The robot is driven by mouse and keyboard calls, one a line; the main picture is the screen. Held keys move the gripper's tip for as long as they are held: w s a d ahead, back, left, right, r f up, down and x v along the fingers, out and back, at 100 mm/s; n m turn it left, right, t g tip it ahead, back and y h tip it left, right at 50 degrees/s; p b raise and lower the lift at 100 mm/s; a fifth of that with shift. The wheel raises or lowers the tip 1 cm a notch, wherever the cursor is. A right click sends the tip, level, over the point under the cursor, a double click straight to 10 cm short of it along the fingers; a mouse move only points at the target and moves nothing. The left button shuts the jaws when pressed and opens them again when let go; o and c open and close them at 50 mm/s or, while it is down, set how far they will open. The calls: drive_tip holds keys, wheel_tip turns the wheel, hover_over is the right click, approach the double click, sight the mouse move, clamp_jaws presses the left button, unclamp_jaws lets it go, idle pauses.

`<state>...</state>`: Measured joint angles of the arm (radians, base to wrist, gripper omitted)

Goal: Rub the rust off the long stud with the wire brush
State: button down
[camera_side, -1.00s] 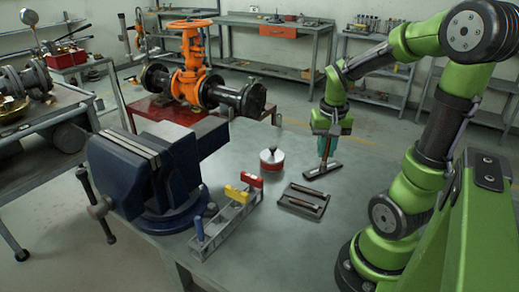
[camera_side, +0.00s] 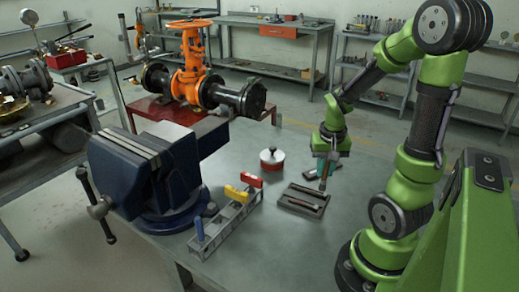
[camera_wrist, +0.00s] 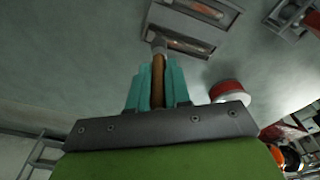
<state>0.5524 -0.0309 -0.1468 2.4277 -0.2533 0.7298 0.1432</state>
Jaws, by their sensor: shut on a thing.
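My gripper (camera_wrist: 158,88) has teal fingers shut on a slim brown handle, which looks like the wire brush (camera_wrist: 158,75). In the side view my gripper (camera_side: 325,178) is low at the right edge of a dark grey tray (camera_side: 284,203). Rust-brown studs lie in the tray's slots. One stud (camera_wrist: 188,45) lies in the slot beside the brush's tip, and another stud (camera_wrist: 204,8) lies in the farther slot. Which is the long one is hard to tell. The brush's tip overlaps the nearer stud's end in the wrist view; contact is not clear.
A red-and-white tin (camera_side: 272,160) stands left of my gripper. A rack with coloured handles (camera_side: 228,218) and a blue vise (camera_side: 160,170) are further left. The front right bench top is clear.

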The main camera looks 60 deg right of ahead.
drive_tip(key=shift+f, duration=0.65)
drive_tip(key=shift+w+a+f, duration=0.1)
drive_tip(key=shift+w+f, duration=0.1)
drive_tip(key=shift+w, duration=0.3)
drive_tip(key=shift+w+f, duration=0.2)
drive_tip(key=shift+w, duration=1.2)
drive_tip(key=shift+s, duration=1.95)
drive_tip(key=shift+r, duration=4.15)
